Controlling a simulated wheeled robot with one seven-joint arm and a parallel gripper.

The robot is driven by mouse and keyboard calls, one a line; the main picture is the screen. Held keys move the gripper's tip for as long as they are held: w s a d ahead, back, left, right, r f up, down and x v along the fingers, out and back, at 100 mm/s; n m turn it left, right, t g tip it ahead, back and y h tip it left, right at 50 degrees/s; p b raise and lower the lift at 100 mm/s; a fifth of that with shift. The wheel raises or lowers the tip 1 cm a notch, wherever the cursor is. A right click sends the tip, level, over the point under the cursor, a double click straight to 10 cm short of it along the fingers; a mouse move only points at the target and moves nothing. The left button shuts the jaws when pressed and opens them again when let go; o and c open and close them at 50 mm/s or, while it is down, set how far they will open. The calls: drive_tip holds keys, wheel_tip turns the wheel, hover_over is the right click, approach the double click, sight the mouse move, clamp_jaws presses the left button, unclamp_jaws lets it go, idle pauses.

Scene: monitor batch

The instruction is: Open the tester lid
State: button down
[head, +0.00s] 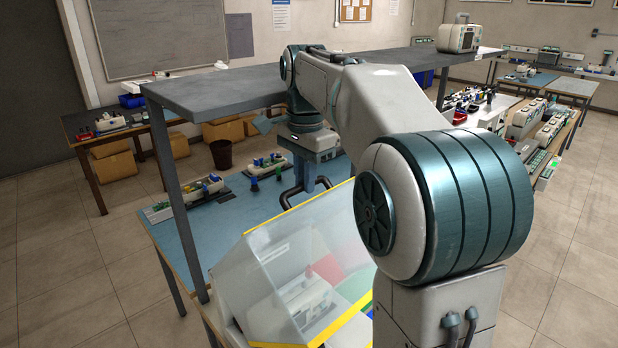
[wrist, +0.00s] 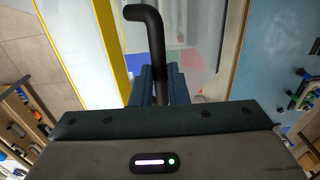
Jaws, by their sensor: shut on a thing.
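The tester lid (head: 265,255) is a clear hood with yellow edge strips, at the lower middle of the head view. In the wrist view a yellow edge (wrist: 112,50) runs along its clear panel. A black bent handle (wrist: 156,38) rises between the blue fingers of my gripper (wrist: 163,82), which is shut on it. In the head view my gripper (head: 309,176) points down at the dark handle (head: 287,197) by the far yellow strip. Through the lid I see a pale device and red and green patches. My arm hides the lid's right side, and I cannot tell how far it is open.
A grey shelf (head: 215,88) spans above the blue bench (head: 210,233), close to my arm. Small boards (head: 200,187) lie on the bench's left part. A dark bin (head: 221,154) and cardboard boxes stand behind. Floor at the left is clear.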

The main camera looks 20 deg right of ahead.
drive_tip(key=shift+w+a+f, duration=0.1)
drive_tip(key=shift+a+f, duration=0.1)
drive_tip(key=shift+f, duration=0.15)
drive_tip(key=c, duration=1.5)
unclamp_jaws()
drive_tip(key=shift+w+a+f, duration=0.1)
drive_tip(key=shift+w, duration=0.05)
drive_tip(key=shift+o, duration=0.5)
drive_tip(key=shift+w+a+f, duration=0.1)
drive_tip(key=shift+w+a, duration=0.1)
drive_tip(key=shift+w, duration=0.2)
drive_tip(key=shift+s+d+r, duration=0.25)
drive_tip(key=shift+s+d, duration=0.05)
drive_tip(key=shift+d, duration=0.05)
drive_tip(key=shift+w, duration=0.1)
drive_tip(key=shift+a, duration=0.1)
